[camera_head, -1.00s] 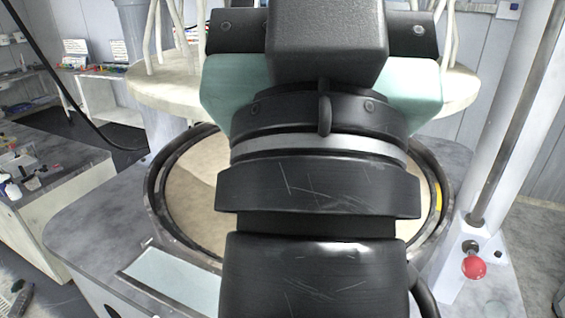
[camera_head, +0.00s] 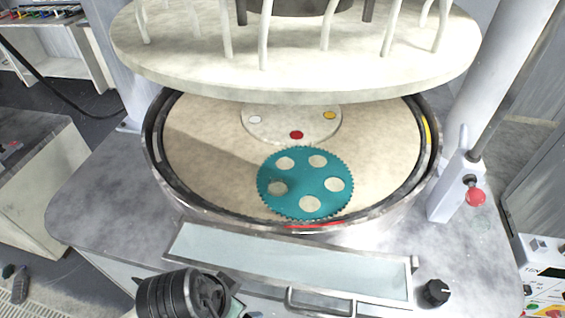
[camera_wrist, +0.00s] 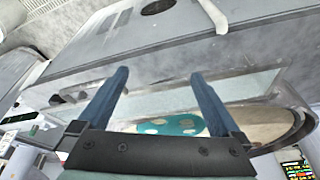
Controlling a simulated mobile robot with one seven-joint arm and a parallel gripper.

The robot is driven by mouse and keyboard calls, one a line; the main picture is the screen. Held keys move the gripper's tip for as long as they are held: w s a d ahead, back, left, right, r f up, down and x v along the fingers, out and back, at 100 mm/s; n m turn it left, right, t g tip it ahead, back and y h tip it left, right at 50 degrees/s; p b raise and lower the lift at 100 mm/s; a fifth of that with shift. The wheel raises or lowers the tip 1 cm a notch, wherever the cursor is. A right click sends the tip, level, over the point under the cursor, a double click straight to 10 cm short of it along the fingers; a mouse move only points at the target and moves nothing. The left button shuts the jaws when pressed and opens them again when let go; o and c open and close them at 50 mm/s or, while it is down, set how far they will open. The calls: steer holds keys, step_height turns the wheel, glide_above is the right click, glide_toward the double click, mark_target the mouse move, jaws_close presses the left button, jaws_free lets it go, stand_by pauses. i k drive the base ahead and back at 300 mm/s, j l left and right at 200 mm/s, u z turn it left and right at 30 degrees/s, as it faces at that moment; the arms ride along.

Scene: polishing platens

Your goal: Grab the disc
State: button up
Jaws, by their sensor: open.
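The disc (camera_head: 305,182) is a flat teal plate with a toothed rim and several round holes. It lies on the near part of the beige round platen (camera_head: 205,160) in the head view. In the wrist view the disc (camera_wrist: 182,123) shows partly, low between the fingers and cut off by my gripper's body. My gripper (camera_wrist: 160,75) has two blue fingers spread wide with nothing between them. It is apart from the disc, over the front of the machine. In the head view only my dark wrist shows at the lower left; the fingertips are not visible there.
A pale upper plate (camera_head: 290,75) with several white rods hangs over the platen's back. A raised metal rim (camera_head: 153,165) surrounds the platen. In front are a glassy panel (camera_head: 290,262), a handle (camera_head: 320,303) and a black knob (camera_head: 436,292). A red button (camera_head: 475,197) stands right.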

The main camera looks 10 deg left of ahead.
mark_target(277, 186)
steer(key=i, duration=1.15)
